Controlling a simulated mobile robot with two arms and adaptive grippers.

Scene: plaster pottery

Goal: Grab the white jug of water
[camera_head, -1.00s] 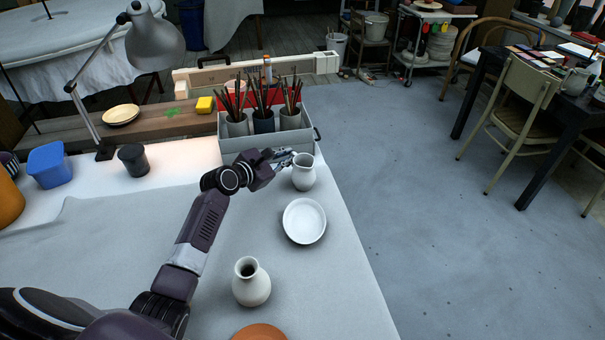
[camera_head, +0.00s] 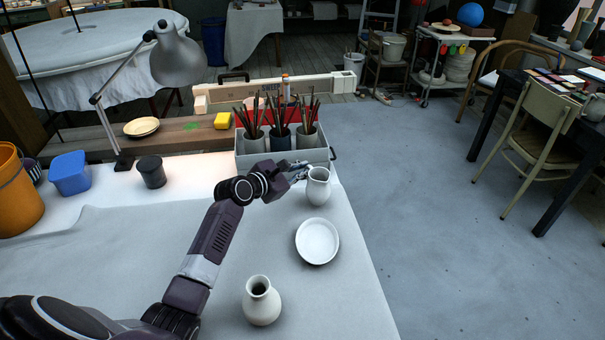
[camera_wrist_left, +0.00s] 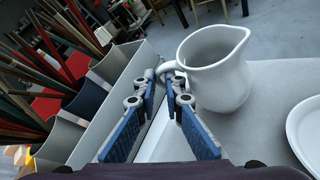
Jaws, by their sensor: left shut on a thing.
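The white jug (camera_head: 318,187) is upright near the right edge of the cloth-covered table, just in front of the brush box. My left gripper (camera_head: 297,171) reaches it from the left. In the left wrist view the jug (camera_wrist_left: 222,82) has its spout to the right, and its handle lies at the tips of my left gripper (camera_wrist_left: 163,78), which is shut on it. I cannot tell whether the jug's base is clear of the cloth. The water inside is not visible. My right gripper is out of view.
A white dish (camera_head: 317,241) and a white vase (camera_head: 262,301) stand nearer on the table (camera_head: 345,285). The grey box (camera_head: 254,146) with brush pots is close behind my gripper. A lamp (camera_head: 178,58) and a dark cup (camera_head: 151,172) are at left. Open floor lies right.

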